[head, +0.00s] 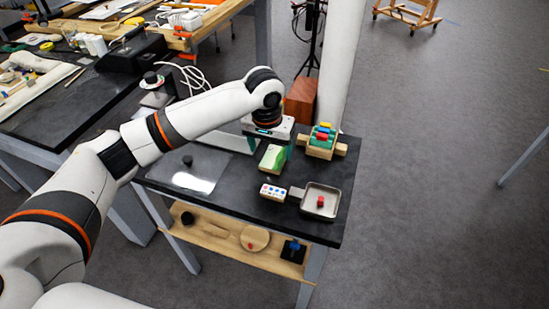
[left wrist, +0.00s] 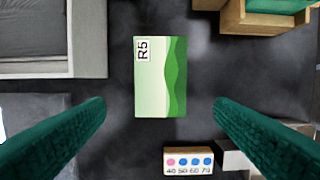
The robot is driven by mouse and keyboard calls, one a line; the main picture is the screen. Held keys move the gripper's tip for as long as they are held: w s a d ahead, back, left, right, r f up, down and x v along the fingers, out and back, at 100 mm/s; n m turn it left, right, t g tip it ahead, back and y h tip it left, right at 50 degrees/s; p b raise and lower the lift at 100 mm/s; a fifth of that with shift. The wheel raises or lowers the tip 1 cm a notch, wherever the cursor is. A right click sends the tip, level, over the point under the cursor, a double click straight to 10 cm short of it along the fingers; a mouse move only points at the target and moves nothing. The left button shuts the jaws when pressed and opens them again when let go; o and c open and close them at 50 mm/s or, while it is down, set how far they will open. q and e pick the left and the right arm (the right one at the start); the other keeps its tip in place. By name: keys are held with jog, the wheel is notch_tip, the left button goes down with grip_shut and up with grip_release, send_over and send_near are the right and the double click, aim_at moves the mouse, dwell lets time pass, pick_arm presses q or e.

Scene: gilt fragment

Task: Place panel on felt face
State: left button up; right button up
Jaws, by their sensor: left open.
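The panel (head: 271,158) is a small rectangle with a pale and darker green hill picture on the dark tabletop. In the left wrist view the panel (left wrist: 153,85) lies flat and carries a white "R5" label. My left gripper (head: 271,145) is above it in the head view. Its two green textured fingers are wide apart in the left wrist view (left wrist: 160,103), one on each side of the panel, with nothing held. I cannot tell which surface is the felt face. My right gripper is not in view.
A wooden holder (head: 312,151) with coloured blocks stands at the back right. A small block with coloured dots (head: 272,192) and a metal tray (head: 335,211) with a red cube lie in front. A shiny clear sheet (head: 193,180) is at left.

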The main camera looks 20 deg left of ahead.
aim_at(274, 158)
pick_arm(q)
jog(key=shift+w+f, duration=0.2)
jog(key=shift+f, duration=0.1)
jog(key=f, duration=0.1)
jog(key=w+f, duration=0.2)
jog(key=f, duration=0.1)
jog(key=shift+p, duration=0.3)
jog(key=shift+f, duration=0.25)
jog(key=shift+d, duration=0.1)
jog(key=c, duration=1.1)
jog(key=shift+c, duration=0.2)
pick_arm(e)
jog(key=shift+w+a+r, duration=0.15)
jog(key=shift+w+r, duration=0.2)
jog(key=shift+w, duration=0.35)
pick_arm(q)
jog(key=shift+r, duration=0.1)
